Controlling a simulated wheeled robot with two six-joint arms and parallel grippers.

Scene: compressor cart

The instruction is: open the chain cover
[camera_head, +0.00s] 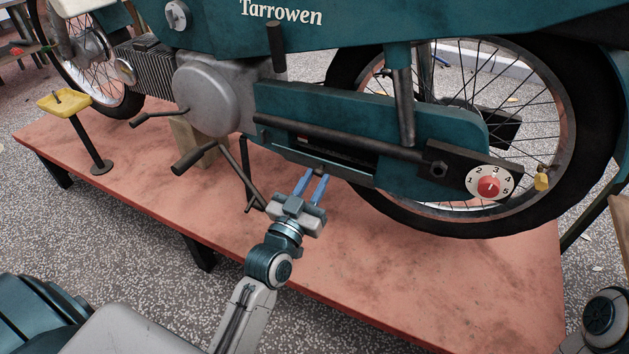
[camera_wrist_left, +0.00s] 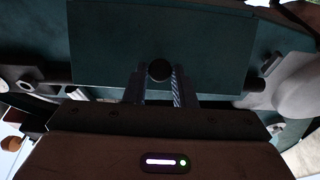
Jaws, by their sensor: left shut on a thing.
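The teal chain case (camera_head: 440,125) runs along the lower side of the motorcycle. Its chain cover (camera_head: 290,157) is a teal flap that stands out from the lower edge of a dark opening (camera_head: 345,152), tilted outward and seen nearly edge-on. In the left wrist view the cover's flat teal face (camera_wrist_left: 110,45) fills the upper middle, with a dark round knob (camera_wrist_left: 160,70) near its edge. My left gripper (camera_head: 314,178) has its blue fingers shut on this knob. The chain inside the opening is too dark to make out. My right gripper is out of view.
The motorcycle stands on a low reddish platform (camera_head: 400,270), bare in front of my left gripper. A dark bar (camera_head: 340,137) crosses above the opening. A foot lever (camera_head: 195,158) and a stand are to the left. A white dial (camera_head: 490,184) and yellow padlock (camera_head: 541,180) are to the right.

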